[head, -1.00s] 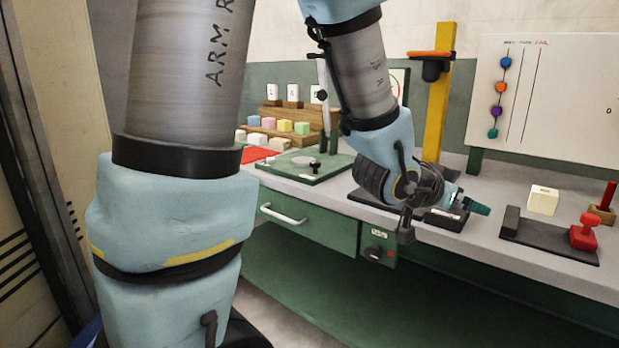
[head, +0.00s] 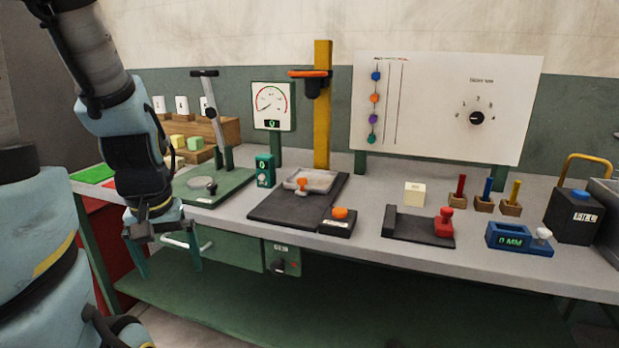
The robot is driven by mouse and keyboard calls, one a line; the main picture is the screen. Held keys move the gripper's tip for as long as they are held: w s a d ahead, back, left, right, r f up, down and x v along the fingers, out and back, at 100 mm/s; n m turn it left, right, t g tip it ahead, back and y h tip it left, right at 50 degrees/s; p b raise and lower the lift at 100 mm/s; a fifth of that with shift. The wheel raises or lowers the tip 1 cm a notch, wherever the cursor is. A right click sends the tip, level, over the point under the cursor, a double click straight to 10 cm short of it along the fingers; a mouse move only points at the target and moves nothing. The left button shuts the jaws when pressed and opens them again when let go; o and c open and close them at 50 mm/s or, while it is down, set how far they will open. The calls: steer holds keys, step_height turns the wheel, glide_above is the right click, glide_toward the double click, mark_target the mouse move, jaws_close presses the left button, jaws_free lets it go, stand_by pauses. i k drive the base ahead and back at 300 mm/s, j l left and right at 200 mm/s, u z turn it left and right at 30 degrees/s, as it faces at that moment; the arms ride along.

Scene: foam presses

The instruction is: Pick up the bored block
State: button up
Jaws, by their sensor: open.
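A cream block (head: 414,194) stands on the grey bench top, right of centre, behind a dark fixture with a red knob. It is the likely bored block, but no hole can be made out on it at this size. My gripper (head: 167,262) hangs at the left, in front of the bench's front edge, pointing down. Its two teal fingers are apart with nothing between them. It is well to the left of the cream block and nearer to me.
The dark fixture (head: 418,228) lies just in front of the cream block. Red, blue and yellow pegs in holders (head: 484,204) stand to its right, with a blue gauge (head: 518,239) in front. A yellow-posted press (head: 322,110) and a lever press (head: 212,130) stand to the left.

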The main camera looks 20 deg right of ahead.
mark_target(414, 195)
steer(key=l+u, duration=0.1)
steer(key=l, duration=0.4)
steer(key=l+u, duration=0.15)
steer(key=l, duration=0.3)
steer(key=k+l+u, duration=0.1)
steer(key=l, duration=0.35)
steer(key=k+l+u, duration=0.15)
steer(key=l, duration=0.35)
steer(key=l+u, duration=0.1)
steer(key=l, duration=0.35)
steer(key=k+l+u, duration=0.1)
steer(key=l, duration=0.35)
steer(key=k, duration=0.1)
